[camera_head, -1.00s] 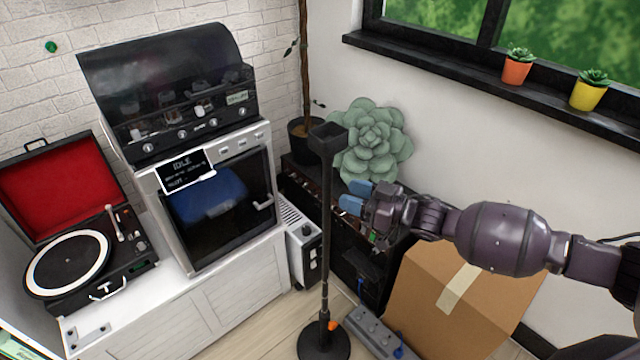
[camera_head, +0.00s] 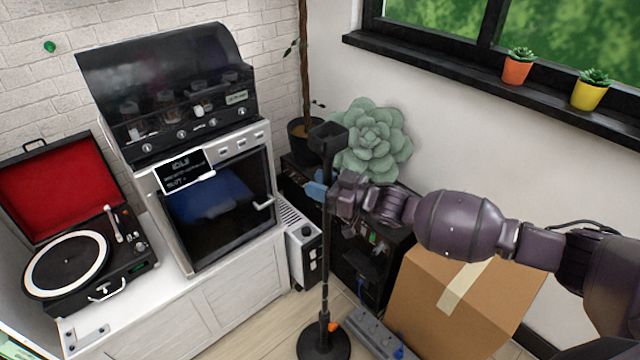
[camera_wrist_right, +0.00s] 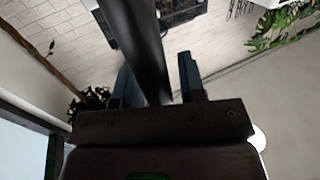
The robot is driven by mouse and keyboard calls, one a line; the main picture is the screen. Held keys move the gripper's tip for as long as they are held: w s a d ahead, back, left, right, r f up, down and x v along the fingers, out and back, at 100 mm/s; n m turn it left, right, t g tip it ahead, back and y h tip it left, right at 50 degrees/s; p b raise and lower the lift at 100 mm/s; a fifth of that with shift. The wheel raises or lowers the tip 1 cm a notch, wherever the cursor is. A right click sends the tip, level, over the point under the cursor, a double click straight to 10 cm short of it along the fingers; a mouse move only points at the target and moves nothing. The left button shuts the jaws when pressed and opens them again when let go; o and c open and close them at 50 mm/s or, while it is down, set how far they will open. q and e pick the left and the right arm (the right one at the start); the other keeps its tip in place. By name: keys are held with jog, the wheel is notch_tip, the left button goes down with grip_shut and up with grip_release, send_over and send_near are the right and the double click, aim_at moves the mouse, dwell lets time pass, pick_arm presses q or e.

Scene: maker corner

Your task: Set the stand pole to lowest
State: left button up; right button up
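The stand is a thin black pole (camera_head: 325,255) rising upright from a round black base (camera_head: 310,346), with a small dark square head (camera_head: 328,136) on top. A small orange part (camera_head: 334,326) sits low on the pole. My right gripper (camera_head: 318,191) is at the upper pole, just below the head. In the right wrist view the pole (camera_wrist_right: 145,45) runs between the two blue fingers (camera_wrist_right: 157,82). The fingers stand apart, with a narrow gap visible between the pole and the right-hand finger. My left gripper is not in view.
A cardboard box (camera_head: 425,305) and a power strip (camera_head: 372,335) are right of the base. A dark shelf (camera_head: 350,262) with a large succulent (camera_head: 372,140) stands behind. A white cabinet (camera_head: 215,300) with an oven (camera_head: 225,205) and a record player (camera_head: 75,260) is left.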

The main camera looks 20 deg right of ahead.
aim_at(328, 266)
grip_shut()
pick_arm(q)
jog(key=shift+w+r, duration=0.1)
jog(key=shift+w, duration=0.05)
pick_arm(e)
jog(key=shift+f, duration=0.1)
jog(key=f+b, duration=0.4)
jog(key=f, duration=0.5)
jog(key=f+b, duration=0.5)
jog(key=f, duration=0.5)
jog(key=f+b, duration=0.4)
jog(key=f, duration=0.6)
jog(key=shift+s+f, duration=0.2)
jog(key=shift+s, duration=0.05)
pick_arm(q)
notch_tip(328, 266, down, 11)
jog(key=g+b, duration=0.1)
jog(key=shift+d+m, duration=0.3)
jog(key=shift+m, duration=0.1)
pick_arm(e)
jog(key=shift+f, duration=0.55)
